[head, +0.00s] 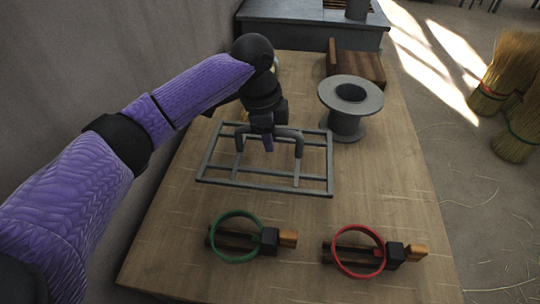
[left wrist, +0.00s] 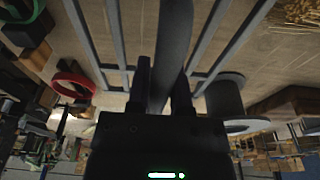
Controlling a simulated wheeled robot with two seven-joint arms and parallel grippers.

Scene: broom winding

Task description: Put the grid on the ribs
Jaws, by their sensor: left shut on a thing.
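My left gripper (head: 268,138) is shut on the arched handle of the grey grid (head: 331,165), a rectangular frame with cross bars. The grid is level over the middle of the wooden table; I cannot tell whether it touches the top. In the left wrist view, the handle (left wrist: 172,45) runs between the two fingers and the grid's bars (left wrist: 112,35) pass beyond it. A slotted dark top (head: 347,4) on the grey unit at the back is cut by the picture's edge; I cannot tell whether it is the ribs. My right gripper is not in view.
A grey spool (head: 347,122) stands right of the grid, with a wooden block (head: 366,70) behind it. Dark tools with a green ring (head: 236,258) and a red ring (head: 338,258) lie in front on the table (head: 400,200). Straw brooms (head: 512,70) stand on the floor at right.

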